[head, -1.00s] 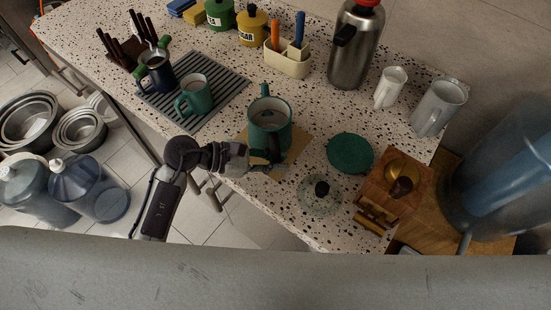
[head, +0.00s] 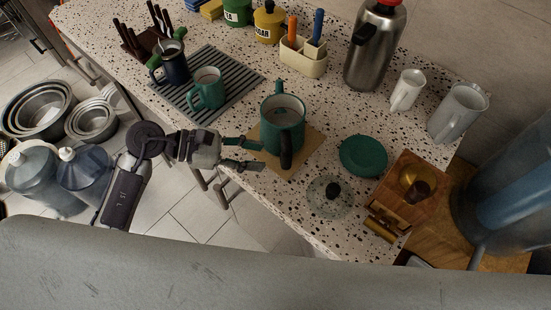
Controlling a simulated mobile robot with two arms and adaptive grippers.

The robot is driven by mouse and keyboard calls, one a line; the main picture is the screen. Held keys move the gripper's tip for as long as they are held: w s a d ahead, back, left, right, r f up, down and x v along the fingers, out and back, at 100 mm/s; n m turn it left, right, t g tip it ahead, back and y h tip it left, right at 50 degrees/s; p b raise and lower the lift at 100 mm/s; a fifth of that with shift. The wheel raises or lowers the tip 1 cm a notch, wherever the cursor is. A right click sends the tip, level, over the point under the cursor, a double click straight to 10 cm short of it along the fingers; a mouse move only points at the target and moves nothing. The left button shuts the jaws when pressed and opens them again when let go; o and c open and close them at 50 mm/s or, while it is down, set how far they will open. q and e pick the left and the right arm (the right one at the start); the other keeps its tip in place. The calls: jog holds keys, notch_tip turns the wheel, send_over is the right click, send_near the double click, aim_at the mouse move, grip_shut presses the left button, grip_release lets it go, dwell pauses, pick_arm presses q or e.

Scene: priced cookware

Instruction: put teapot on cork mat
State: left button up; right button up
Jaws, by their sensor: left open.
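The teapot (head: 283,128) is a green, lidless pot with a pale inside and a black handle facing me. It stands upright on the tan cork mat (head: 306,150), whose bare corners show around its base. My left gripper (head: 260,156) is open and empty, just left of the teapot's handle, with its fingers pointing right over the mat's left side. A small gap shows between the fingertips and the handle. My right gripper is not in view.
A green disc (head: 363,156) and a glass lid (head: 325,193) lie to the right, near a wooden grinder (head: 408,195). A drying rack (head: 225,72) holds a green mug (head: 207,89). A steel flask (head: 374,48) and utensil holder (head: 303,56) stand behind.

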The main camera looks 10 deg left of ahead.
pick_arm(q)
jog(key=shift+b+v, duration=0.4)
jog(key=shift+v, duration=1.65)
